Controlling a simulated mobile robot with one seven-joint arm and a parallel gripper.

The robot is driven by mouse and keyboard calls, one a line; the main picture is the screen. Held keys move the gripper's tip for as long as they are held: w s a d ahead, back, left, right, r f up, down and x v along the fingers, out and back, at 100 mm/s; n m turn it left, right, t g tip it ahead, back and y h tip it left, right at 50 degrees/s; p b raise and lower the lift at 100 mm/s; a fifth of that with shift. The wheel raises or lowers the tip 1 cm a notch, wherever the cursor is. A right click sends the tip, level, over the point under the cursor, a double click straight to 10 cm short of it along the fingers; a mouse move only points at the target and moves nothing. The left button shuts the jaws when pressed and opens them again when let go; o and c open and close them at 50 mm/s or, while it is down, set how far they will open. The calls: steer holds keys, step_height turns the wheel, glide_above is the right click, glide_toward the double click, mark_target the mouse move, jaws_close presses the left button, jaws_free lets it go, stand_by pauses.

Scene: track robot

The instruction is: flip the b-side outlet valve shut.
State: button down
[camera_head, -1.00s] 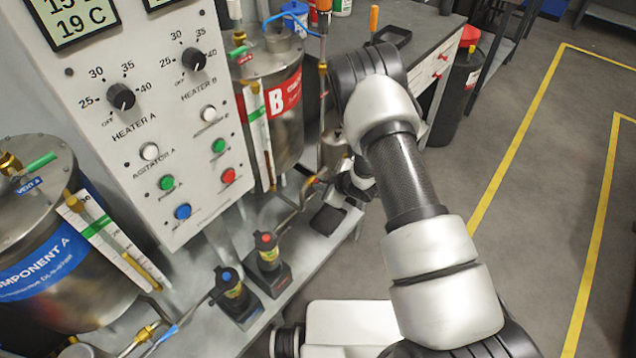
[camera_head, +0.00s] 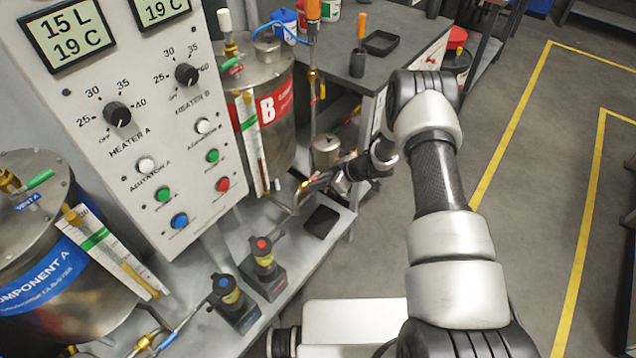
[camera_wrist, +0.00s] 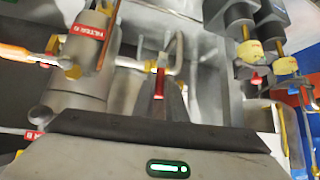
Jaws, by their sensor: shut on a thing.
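The component B tank (camera_head: 284,132) is a steel vessel with a red label, beside the control panel. Its outlet pipe (camera_head: 284,205) runs low at the tank's foot. In the wrist view, a small red valve lever (camera_wrist: 160,82) points along the camera's line of sight, between the narrow fingertips. My gripper (camera_wrist: 165,97) is shut on this red lever. In the head view my gripper (camera_head: 312,184) is at the outlet pipe, right of the tank's base. The valve body is mostly hidden there by my gripper, and the lever's exact angle is hard to tell.
A steel filter housing with a red tag (camera_wrist: 88,45) stands close left of my gripper in the wrist view. Two pumps, one blue-topped (camera_head: 233,297) and one red-topped (camera_head: 263,265), sit on the bench. Open floor (camera_head: 545,150) lies to the right.

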steer(key=shift+w+r, duration=0.1)
steer(key=c, duration=1.8)
jaws_free()
steer(key=p+v, duration=0.2)
steer(key=v, duration=1.5)
steer(key=shift+d, duration=0.2)
